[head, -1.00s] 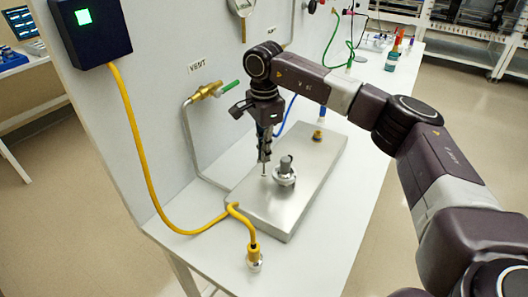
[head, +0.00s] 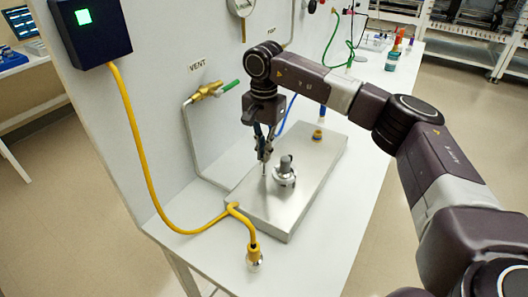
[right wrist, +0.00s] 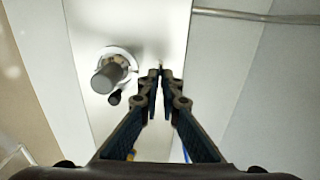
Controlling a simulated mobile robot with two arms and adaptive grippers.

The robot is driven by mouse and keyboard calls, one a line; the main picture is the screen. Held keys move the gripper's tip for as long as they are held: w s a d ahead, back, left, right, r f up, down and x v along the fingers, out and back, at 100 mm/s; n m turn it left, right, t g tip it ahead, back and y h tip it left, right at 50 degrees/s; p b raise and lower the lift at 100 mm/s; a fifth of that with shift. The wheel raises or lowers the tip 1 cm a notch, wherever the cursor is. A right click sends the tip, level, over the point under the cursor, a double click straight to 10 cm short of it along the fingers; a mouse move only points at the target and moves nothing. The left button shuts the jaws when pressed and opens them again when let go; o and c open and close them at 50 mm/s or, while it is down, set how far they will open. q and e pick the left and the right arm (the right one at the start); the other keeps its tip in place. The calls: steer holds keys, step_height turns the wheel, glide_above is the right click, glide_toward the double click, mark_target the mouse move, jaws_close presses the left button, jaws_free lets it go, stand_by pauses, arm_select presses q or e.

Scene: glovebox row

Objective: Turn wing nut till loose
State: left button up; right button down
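The metal plate (head: 305,190) lies on the white bench and carries a thin silver stud (head: 264,171) at its left side. My right gripper (head: 264,158) points down over this stud, its fingers closed nearly together. In the right wrist view the fingertips (right wrist: 160,73) have only a sliver between them, with a small pale stud end (right wrist: 160,63) just beyond. They appear shut on the wing nut there, which the tips mostly hide; its wings cannot be made out. My left gripper is not in view.
A grey knob on a round flange (head: 284,179) stands close right of the gripper and shows in the right wrist view (right wrist: 108,78). A brass fitting (head: 318,135) sits farther back. A yellow cable (head: 141,150) crosses the plate's left corner. The wall stands behind.

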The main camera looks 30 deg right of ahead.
steer(key=shift+w+r, duration=0.1)
steer(key=c, duration=2.2)
jaws_free()
steer(key=shift+o, duration=0.2)
step_height(320, 180, up, 12)
